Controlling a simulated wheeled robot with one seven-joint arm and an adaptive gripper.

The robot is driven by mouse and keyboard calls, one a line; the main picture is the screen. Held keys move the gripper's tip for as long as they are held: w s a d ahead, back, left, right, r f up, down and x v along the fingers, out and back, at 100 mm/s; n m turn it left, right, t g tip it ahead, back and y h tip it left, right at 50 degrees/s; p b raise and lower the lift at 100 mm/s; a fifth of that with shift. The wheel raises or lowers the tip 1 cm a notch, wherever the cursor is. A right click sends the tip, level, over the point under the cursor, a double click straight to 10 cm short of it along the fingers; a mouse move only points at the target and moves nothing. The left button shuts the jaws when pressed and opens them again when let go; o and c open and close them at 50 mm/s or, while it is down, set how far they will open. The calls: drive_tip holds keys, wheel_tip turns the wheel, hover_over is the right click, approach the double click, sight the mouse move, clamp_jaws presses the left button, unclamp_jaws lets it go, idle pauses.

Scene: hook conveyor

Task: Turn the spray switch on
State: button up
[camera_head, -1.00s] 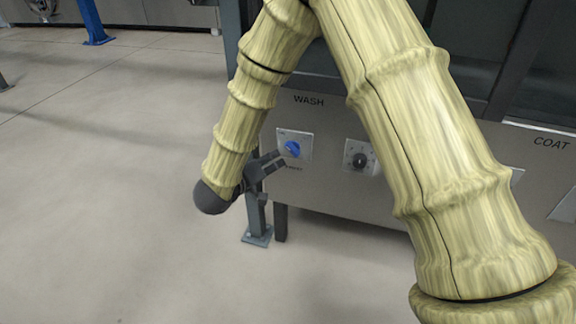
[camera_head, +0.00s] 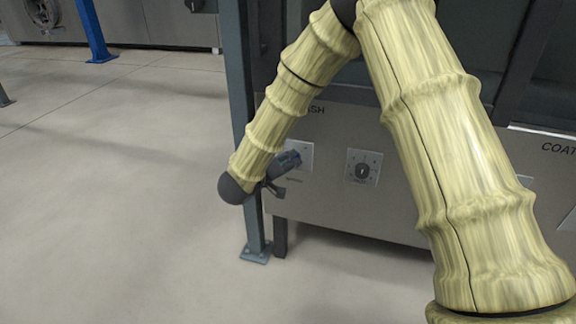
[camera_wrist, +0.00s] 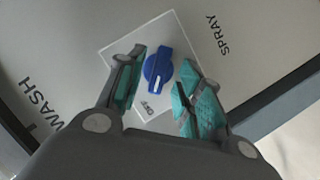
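The spray switch is a blue rotary knob (camera_wrist: 158,68) with a white pointer mark on a pale square plate (camera_wrist: 122,40), labelled SPRAY in the wrist view. My gripper (camera_wrist: 160,82) is open, with one teal-padded finger on each side of the knob. Whether the pads touch it cannot be told. In the head view my gripper (camera_head: 288,174) is at the plate (camera_head: 306,155) on the grey panel and hides most of the knob.
A black knob on a plate (camera_head: 362,170) sits to the right on the same panel (camera_head: 330,210). A grey post (camera_head: 240,90) stands just left, close to my arm. The floor (camera_head: 110,190) at left is clear.

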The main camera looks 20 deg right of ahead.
drive_tip(key=shift+w+d+f, duration=0.1)
drive_tip(key=shift+w+d, duration=0.2)
drive_tip(key=shift+d, duration=0.05)
clamp_jaws()
